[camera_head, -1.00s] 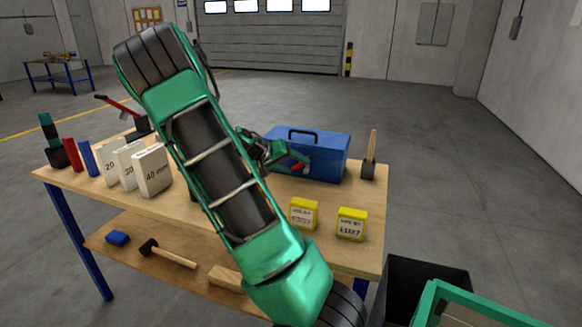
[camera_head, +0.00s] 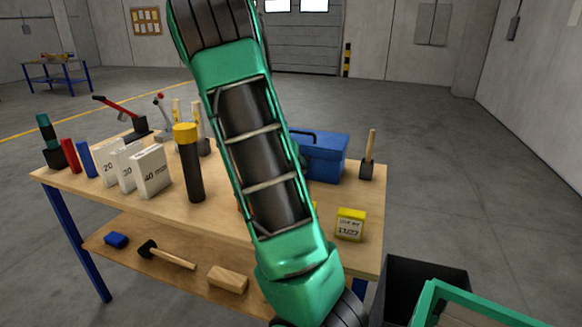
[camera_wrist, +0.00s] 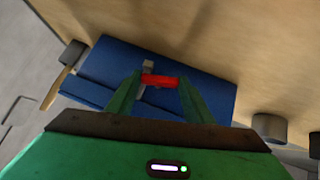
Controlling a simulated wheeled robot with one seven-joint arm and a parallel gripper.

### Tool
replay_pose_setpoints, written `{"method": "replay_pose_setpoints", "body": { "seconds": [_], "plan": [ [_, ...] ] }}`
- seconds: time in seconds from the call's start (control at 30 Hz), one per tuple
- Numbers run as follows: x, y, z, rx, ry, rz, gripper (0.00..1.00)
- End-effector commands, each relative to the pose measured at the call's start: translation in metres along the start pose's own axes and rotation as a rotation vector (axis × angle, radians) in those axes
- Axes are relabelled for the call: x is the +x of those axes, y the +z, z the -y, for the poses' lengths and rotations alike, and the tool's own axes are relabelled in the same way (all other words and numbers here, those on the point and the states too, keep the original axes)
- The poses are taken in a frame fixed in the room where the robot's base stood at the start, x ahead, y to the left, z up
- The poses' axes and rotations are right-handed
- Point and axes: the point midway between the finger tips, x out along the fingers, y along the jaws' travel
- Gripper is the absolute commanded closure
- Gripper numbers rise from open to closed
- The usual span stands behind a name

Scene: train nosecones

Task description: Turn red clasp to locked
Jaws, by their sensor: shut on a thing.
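The blue toolbox (camera_head: 327,158) stands at the back right of the wooden workbench. Its front is partly hidden behind my arm in the head view. In the wrist view the toolbox (camera_wrist: 108,62) fills the middle. The red clasp (camera_wrist: 160,81) lies across a small grey metal fitting (camera_wrist: 150,67) on the toolbox. My gripper (camera_wrist: 160,85) has one green finger at each end of the clasp and is shut on it. My gripper and the clasp are hidden behind my arm in the head view.
A wooden-handled brush (camera_head: 368,155) stands right of the toolbox. A yellow box (camera_head: 350,225) is near the front edge. A dark cylinder with a yellow cap (camera_head: 188,165) and white numbered blocks (camera_head: 150,172) stand left of my arm. A dark bin (camera_head: 425,275) is at lower right.

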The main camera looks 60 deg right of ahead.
Motion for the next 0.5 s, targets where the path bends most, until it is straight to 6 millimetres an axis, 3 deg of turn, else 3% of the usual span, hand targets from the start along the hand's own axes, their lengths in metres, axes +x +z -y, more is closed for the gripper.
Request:
{"method": "replay_pose_setpoints", "body": {
  "seconds": [0.3,0.33,0.37,0.4,0.5],
  "plan": [
    [-0.0009,0.0023,0.0052,-0.002,-0.012,0.003,0.76],
    [-0.001,0.0024,0.0053,-0.002,-0.012,0.003,0.46],
    [-0.001,0.0024,0.0054,-0.002,-0.012,0.003,0.39],
    [-0.001,0.0022,0.0051,-0.002,-0.012,0.003,0.34],
    [-0.0009,0.0016,0.0038,-0.001,-0.01,0.002,0.34]
  ]
}}
